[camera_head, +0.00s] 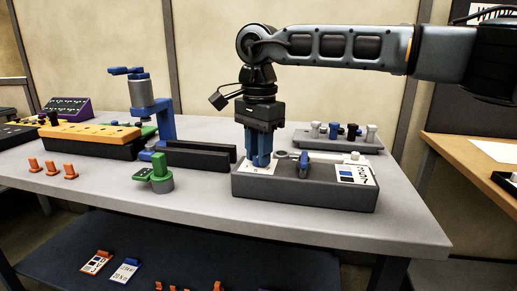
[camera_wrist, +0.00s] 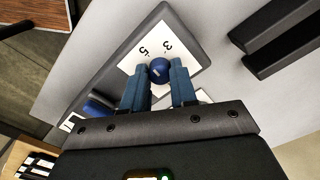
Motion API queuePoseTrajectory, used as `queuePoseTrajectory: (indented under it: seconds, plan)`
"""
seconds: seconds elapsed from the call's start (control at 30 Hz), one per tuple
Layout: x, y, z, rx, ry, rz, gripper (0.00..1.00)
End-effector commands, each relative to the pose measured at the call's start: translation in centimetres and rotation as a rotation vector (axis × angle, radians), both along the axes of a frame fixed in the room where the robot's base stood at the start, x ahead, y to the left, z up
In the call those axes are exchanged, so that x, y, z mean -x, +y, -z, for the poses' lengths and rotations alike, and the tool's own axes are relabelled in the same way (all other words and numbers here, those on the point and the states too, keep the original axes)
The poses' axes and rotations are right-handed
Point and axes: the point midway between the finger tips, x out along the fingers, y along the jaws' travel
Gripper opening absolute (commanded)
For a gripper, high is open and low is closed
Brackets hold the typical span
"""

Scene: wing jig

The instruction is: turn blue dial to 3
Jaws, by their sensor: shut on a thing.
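The blue dial (camera_wrist: 160,70) shows in the wrist view between my fingertips, on a white plate (camera_wrist: 183,38) with the marks "3" and "5". A short light line shows on the dial; I cannot tell for sure which mark it faces. My gripper (camera_wrist: 160,80) is shut on the dial from above.
A blue lever (camera_head: 304,163) and a printed label (camera_head: 355,174) are on the same box, to the right. Dark rails (camera_head: 200,157) and a green clamp (camera_head: 155,170) stand to the left. A rack of pegs (camera_head: 340,138) is behind.

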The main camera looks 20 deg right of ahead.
Motion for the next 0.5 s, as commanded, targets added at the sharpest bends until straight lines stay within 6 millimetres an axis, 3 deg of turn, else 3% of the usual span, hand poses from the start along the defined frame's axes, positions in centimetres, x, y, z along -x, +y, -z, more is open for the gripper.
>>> queuePoseTrajectory:
  seconds: [0.5]
  plan:
    - [-0.03, 0.00, -0.18, 0.001, 0.001, 0.443, 0.00]
